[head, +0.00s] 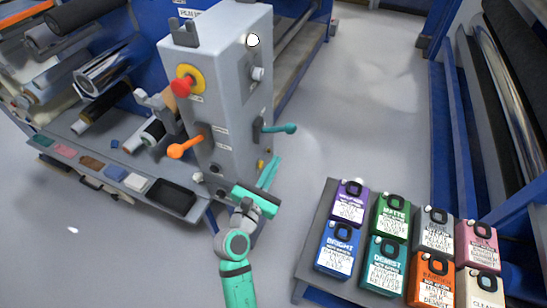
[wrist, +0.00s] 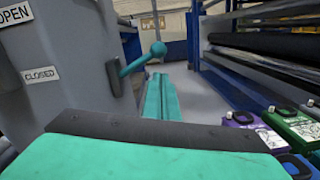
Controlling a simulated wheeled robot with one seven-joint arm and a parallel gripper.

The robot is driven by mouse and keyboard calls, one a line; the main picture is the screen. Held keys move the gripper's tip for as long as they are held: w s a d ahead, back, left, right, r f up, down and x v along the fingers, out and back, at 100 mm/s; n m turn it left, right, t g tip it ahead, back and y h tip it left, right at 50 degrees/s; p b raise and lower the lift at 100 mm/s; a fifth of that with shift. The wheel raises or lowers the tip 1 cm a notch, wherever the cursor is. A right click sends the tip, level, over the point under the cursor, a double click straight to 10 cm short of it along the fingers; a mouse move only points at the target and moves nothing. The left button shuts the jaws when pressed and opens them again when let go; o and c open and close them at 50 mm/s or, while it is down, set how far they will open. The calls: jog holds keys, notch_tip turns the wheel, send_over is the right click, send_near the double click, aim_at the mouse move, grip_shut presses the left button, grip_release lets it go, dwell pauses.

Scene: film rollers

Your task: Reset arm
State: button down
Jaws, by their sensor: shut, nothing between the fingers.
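My arm (head: 238,275) is teal and rises from the bottom of the head view. My gripper (head: 273,163) is at its end, in front of the lower right of the grey machine cabinet (head: 225,90). Its teal fingers are together and empty. In the wrist view the gripper (wrist: 161,78) points forward past the cabinet's right side. A teal lever with a ball end (head: 285,128) sticks out from the cabinet, above the gripper in the head view. It also shows in the wrist view (wrist: 140,62), left of and above the fingers, apparently apart from them.
An orange lever (head: 183,149) and a red knob on a yellow base (head: 184,84) are on the cabinet. A grey side table (head: 330,200) at the lower right carries several coloured canisters. A tray shelf (head: 185,215) is at left. Open floor (head: 345,130) lies right of the cabinet.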

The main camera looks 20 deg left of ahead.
jog(key=shift+s+a, duration=0.25)
jog(key=shift+s, duration=0.15)
jog(key=shift+a+f, duration=0.1)
jog(key=shift+w, duration=0.1)
jog(key=s+d+f+m+g+y, duration=0.1)
jog(key=s+d+f+m+g, duration=0.1)
jog(key=s+d+f+m, duration=0.45)
jog(key=s+d+f+m+g+y, duration=0.15)
jog(key=s+d+f+m, duration=0.25)
jog(key=s+f+m, duration=0.5)
jog(key=s+d+r+m+h, duration=0.1)
jog(key=s+d+r+m, duration=0.2)
jog(key=s+d+m, duration=0.2)
jog(key=s+d+r+m+h, duration=0.1)
jog(key=s+d+r+m, duration=0.2)
jog(key=s+m, duration=0.9)
jog(key=shift+s+d, duration=0.95)
jog(key=shift+s, duration=0.25)
